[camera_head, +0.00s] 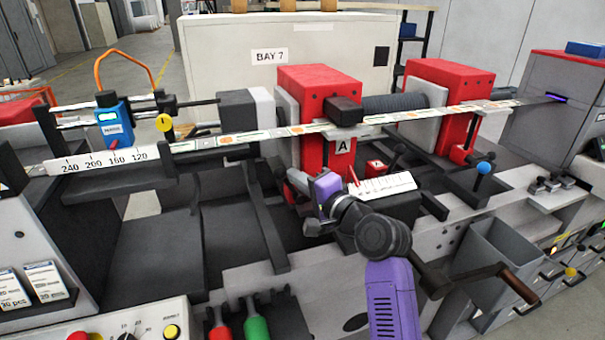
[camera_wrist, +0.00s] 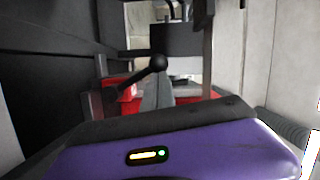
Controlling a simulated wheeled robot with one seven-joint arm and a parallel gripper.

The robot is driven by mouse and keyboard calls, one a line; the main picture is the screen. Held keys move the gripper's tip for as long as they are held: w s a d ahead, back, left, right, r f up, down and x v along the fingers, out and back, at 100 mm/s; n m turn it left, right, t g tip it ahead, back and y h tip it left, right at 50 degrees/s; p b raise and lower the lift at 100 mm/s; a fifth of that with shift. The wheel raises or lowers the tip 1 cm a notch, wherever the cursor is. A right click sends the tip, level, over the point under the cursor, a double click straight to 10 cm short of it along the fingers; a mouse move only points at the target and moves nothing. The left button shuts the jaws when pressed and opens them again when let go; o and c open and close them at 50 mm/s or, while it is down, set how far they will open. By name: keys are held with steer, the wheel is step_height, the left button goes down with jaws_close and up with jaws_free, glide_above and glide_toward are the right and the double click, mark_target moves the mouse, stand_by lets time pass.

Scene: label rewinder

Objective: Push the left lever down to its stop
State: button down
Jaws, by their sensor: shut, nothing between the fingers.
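A lever with a black ball knob (camera_wrist: 158,64) stands ahead of my gripper in the wrist view. Its dark arm runs down to the left, toward a red block. I take it for the left lever. My gripper (camera_head: 298,180) is at the foot of the left red unit (camera_head: 316,92) in the head view, and its shut fingers look empty. In the wrist view a grey tapered shape (camera_wrist: 156,94), apparently the fingers, lies just below the knob. I cannot tell whether they touch. In the head view my gripper hides most of this lever. A blue-knobbed lever (camera_head: 484,168) stands by the right red unit (camera_head: 440,105).
A label strip (camera_head: 270,134) runs across the machine above my gripper. A white scale plate (camera_head: 383,186) sits close right of my gripper. Dark rails (camera_head: 265,215) lie to its left. A crank handle (camera_head: 520,279) and a grey bin (camera_head: 487,258) are at the front right.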

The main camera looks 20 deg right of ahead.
steer(key=shift+a+f+n+g+p, duration=0.15)
steer(key=shift+a+n+p, duration=0.2)
steer(key=shift+a+n, duration=0.25)
steer(key=shift+a+f+n+g+p, duration=0.15)
steer(key=shift+a+n+p, duration=0.2)
steer(key=shift+a+n, duration=0.25)
steer(key=a+f+n+h, duration=0.1)
steer(key=n, duration=0.1)
steer(key=a+f+n+g+h+p, duration=0.1)
steer(key=f+n, duration=0.1)
steer(key=a+f+n+h, duration=0.1)
steer(key=a+n, duration=0.1)
steer(key=shift+f+p, duration=0.3)
steer(key=shift+a+f, duration=0.2)
steer(key=shift+f, duration=0.25)
steer(key=shift+f+n, duration=0.15)
steer(key=shift+n, duration=0.15)
